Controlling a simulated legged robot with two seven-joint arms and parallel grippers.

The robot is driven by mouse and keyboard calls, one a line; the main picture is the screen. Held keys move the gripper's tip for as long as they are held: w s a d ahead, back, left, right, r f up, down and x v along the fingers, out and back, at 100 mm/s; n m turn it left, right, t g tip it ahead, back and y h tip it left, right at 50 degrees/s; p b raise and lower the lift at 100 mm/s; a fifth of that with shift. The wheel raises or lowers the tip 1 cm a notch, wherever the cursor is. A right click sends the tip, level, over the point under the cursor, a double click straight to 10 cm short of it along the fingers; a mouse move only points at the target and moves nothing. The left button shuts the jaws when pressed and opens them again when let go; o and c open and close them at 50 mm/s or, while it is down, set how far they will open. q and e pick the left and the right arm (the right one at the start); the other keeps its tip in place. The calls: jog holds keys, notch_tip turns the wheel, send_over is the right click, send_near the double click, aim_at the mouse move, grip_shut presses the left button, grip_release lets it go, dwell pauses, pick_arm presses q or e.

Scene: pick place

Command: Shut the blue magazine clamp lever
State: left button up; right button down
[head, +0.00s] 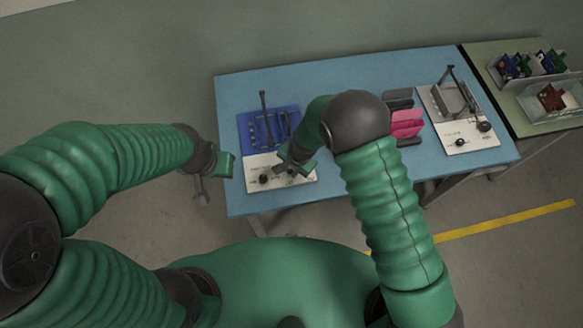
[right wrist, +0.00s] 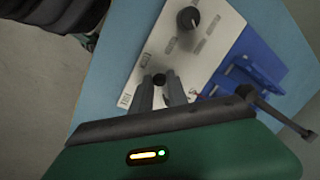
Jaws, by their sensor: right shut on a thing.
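The blue magazine (head: 284,119) stands on the left part of the blue table. Its dark clamp lever (head: 263,105) sticks up from it; in the right wrist view the lever (right wrist: 281,115) shows as a dark rod at the right. A white panel (head: 254,161) with black knobs lies in front of the magazine. My right gripper (head: 287,160) is over this panel, away from the lever. In the right wrist view its fingers (right wrist: 160,92) are shut on a small black knob (right wrist: 158,79). My left gripper (head: 205,180) hangs left of the table edge; its jaws are unclear.
Pink and dark grey blocks (head: 406,122) stand mid-table, right of my right arm. A second fixture with a grey magazine (head: 446,103) and white panel (head: 470,136) is at the right. A green table (head: 508,88) with bins adjoins it. Another black knob (right wrist: 188,18) is on the near white panel.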

jog(key=c, duration=1.4)
grip_release()
jog(key=shift+w+r, duration=0.1)
jog(key=shift+w, duration=0.1)
jog(key=shift+c, duration=0.2)
jog(key=shift+o, duration=0.7)
jog(key=shift+a, duration=0.1)
jog(key=shift+s, duration=0.1)
notch_tip(320, 180, up, 16)
jog(key=s+d+p, duration=0.1)
jog(key=d+p, duration=0.1)
jog(key=p, duration=1.1)
jog(key=shift+s+d+r+p, duration=0.2)
jog(key=shift+s+d+p, duration=0.1)
jog(key=shift+d, duration=0.05)
jog(key=shift+f, duration=0.1)
